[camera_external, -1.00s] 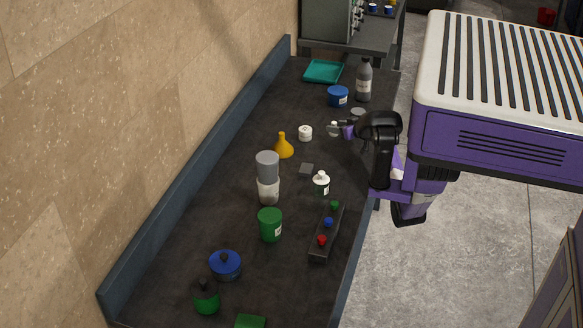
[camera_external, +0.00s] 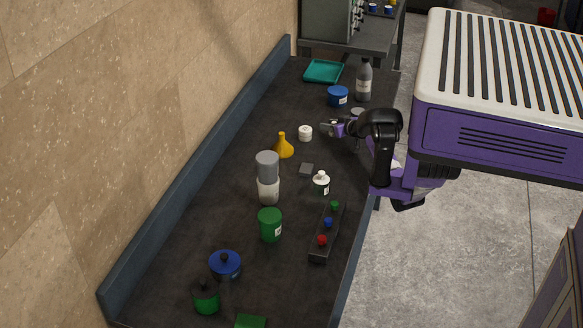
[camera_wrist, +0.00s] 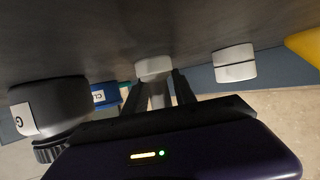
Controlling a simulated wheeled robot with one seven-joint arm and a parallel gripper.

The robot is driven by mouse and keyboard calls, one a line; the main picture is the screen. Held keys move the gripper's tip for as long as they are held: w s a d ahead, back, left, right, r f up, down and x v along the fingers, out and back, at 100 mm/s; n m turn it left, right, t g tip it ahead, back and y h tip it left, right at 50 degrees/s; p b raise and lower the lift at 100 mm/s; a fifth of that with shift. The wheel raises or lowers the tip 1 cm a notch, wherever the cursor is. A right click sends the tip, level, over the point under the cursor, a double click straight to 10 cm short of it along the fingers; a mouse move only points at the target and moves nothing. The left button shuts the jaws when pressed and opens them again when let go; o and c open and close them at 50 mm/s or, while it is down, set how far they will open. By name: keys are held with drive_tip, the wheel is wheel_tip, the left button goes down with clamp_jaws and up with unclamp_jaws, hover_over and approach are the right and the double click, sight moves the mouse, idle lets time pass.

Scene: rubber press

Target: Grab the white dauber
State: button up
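The white dauber (camera_wrist: 153,68) shows in the wrist view as a pale round piece with a narrower pale part below it in the picture, between and at the tips of my dark fingers. My gripper (camera_wrist: 160,88) has its fingers spread, one on each side of it. I cannot tell whether they touch it. In the external view my gripper (camera_external: 331,127) reaches left over the far half of the bench, just right of a white jar. There the dauber is mostly hidden by the gripper.
The white jar (camera_external: 305,133) and a yellow flask (camera_external: 283,147) stand left of my gripper. A blue pot (camera_external: 338,96), a grey bottle (camera_external: 364,80) and a teal tray (camera_external: 323,71) are behind. A small white-capped bottle (camera_external: 321,183) and a rack (camera_external: 327,232) are nearer the front.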

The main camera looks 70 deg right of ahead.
clamp_jaws()
